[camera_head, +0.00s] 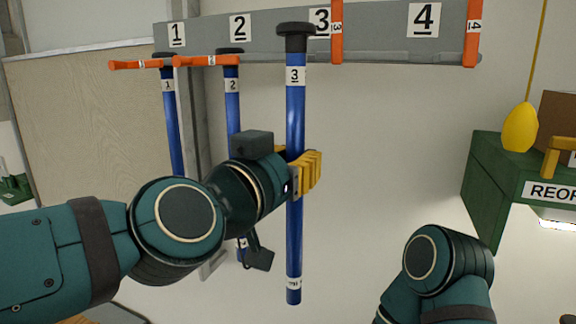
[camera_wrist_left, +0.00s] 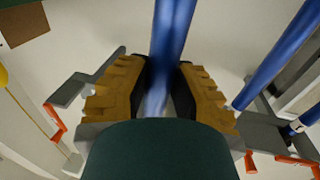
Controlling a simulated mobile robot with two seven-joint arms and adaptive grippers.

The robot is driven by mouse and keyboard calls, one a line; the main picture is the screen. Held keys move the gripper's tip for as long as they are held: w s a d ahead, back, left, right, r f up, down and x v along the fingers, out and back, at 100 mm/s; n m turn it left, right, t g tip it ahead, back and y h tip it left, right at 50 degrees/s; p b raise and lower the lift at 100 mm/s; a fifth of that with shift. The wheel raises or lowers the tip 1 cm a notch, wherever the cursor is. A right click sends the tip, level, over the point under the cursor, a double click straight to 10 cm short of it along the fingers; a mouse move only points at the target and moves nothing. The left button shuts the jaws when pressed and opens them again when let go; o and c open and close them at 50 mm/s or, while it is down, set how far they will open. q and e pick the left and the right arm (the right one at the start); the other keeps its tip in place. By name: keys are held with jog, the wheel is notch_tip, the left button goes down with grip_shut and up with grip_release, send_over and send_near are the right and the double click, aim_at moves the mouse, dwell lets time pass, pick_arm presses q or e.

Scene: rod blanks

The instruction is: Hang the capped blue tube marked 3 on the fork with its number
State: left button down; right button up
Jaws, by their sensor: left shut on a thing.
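The capped blue tube marked 3 (camera_head: 295,110) is upright, with its black cap (camera_head: 295,31) at the top. My left gripper (camera_head: 305,173) is shut around its middle, and the wrist view shows the tube (camera_wrist_left: 172,35) between the yellow fingers (camera_wrist_left: 157,90). The orange fork marked 3 (camera_head: 337,32) sticks out from the grey rail (camera_head: 380,40). In the head view the cap is just left of this fork and partly covers the rail's 3 plate (camera_head: 321,22). Whether the cap is nearer than the rail's forks is hard to tell. My right gripper is out of view.
Tubes 1 (camera_head: 171,120) and 2 (camera_head: 232,105) hang at forks 1 (camera_head: 140,64) and 2 (camera_head: 205,60), left of the held tube. Fork 4 (camera_head: 473,35) looks empty. A green box (camera_head: 483,185) and yellow object (camera_head: 520,128) are at the right.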

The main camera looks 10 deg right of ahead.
pick_arm(q)
jog(key=w+a+f+b+x, duration=0.1)
jog(key=b+x, duration=0.2)
jog(key=x, duration=0.5)
dwell(0.9)
jog(key=shift+d+f, duration=0.1)
jog(key=shift+f, duration=0.05)
jog(key=c, duration=0.8)
grip_release()
